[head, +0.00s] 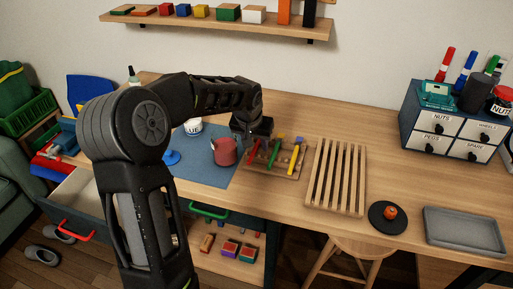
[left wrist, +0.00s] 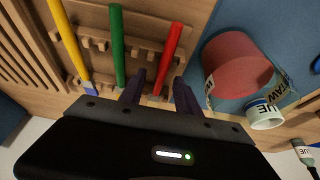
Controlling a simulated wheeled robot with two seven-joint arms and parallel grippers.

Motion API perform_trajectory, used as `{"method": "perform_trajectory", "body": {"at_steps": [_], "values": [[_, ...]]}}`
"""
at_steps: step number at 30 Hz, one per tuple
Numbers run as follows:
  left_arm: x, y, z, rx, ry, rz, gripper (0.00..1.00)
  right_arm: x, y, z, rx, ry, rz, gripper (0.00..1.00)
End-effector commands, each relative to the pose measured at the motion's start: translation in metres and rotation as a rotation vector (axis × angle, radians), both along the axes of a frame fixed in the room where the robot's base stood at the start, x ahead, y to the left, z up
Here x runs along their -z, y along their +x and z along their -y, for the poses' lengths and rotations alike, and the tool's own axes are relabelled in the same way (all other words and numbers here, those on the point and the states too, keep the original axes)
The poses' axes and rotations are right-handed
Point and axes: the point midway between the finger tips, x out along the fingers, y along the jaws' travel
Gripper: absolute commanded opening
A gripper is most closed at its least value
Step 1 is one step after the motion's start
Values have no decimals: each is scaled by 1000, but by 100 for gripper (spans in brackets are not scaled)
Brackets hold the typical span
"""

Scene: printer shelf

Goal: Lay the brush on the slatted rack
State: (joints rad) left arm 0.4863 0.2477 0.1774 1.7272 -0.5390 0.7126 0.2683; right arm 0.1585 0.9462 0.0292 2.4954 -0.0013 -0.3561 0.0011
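A wooden holder (head: 268,173) on the table bears a red stick-like tool (head: 255,152), a green one (head: 274,153) and a yellow one (head: 292,161) with a blue end. I cannot tell for sure which is the brush. The slatted rack (head: 322,199) lies bare just right of the holder; its slats also show in the left wrist view (left wrist: 22,52). My left gripper (head: 250,138) is over the back of the holder. In the left wrist view its fingers (left wrist: 160,88) are apart, with the red tool's near end between or just beyond them. My right gripper is out of view.
A red cup (head: 224,152) stands on the blue mat (head: 203,172) close left of the holder, beside a white labelled jar (head: 193,127). Right of the rack are a dark disc with an orange knob (head: 390,213), a grey tray (head: 465,232) and a drawer unit (head: 452,130).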

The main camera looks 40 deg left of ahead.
Motion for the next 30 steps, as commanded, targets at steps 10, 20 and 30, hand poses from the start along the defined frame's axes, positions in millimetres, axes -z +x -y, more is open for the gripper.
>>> {"method": "perform_trajectory", "body": {"at_steps": [10,20,30], "values": [[0,0,0,0,0,0,39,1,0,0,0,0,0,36],[0,0,0,0,0,0,13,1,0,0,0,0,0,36],[0,0,0,0,0,0,0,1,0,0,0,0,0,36]]}}
